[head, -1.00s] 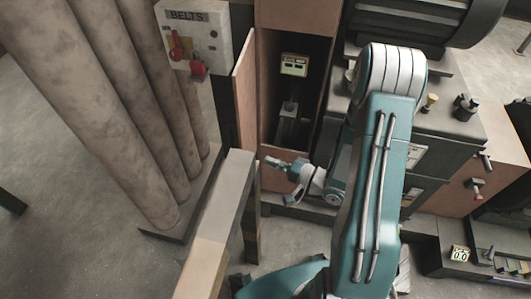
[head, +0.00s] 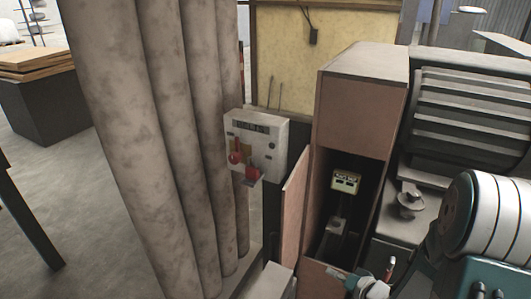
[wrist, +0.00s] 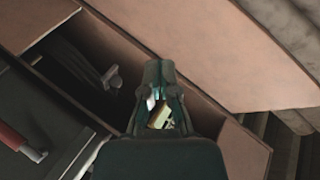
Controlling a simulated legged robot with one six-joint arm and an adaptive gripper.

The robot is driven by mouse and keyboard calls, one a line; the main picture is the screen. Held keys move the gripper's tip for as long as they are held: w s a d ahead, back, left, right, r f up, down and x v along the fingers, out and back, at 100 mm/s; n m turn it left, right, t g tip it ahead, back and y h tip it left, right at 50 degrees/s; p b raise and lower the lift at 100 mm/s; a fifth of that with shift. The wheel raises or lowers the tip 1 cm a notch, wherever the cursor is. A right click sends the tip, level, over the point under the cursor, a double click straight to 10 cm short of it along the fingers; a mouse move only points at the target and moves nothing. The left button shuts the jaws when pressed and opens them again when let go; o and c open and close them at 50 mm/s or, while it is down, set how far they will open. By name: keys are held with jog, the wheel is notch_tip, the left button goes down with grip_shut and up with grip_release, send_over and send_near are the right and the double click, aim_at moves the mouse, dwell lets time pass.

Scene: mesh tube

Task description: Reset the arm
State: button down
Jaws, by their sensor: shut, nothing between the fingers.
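My gripper (wrist: 158,72) shows in the wrist view with its fingers together and nothing between them. In the head view my gripper (head: 338,273) is at the bottom edge, in front of the lower part of an open brown cabinet (head: 352,118). My teal and white arm fills the lower right corner, mostly cut off by the frame. In the wrist view, a small yellowish part shows through the gap behind the fingertips, too small to name.
The cabinet's narrow door (head: 295,205) stands open. Inside is a yellow-framed display (head: 345,181). A BELTS box (head: 255,142) with red switches hangs left of it, beside several thick pipes (head: 165,150). A ribbed motor housing (head: 470,110) stands right.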

jog(key=d+r+n+g+h, duration=0.1)
jog(key=d+r+h, duration=0.1)
jog(key=r+h, duration=0.4)
jog(key=d+r+n+h, duration=0.1)
jog(key=d+r+h, duration=0.2)
jog(key=r, duration=0.5)
jog(key=s+a+r+n+g, duration=0.1)
jog(key=s+a+r, duration=0.3)
jog(key=s, duration=0.5)
jog(key=s+a+r+n+g+y, duration=0.1)
jog(key=s+a+r+g, duration=0.2)
jog(key=s, duration=0.6)
jog(key=shift+a+r, duration=0.45)
jog(key=shift+a, duration=0.15)
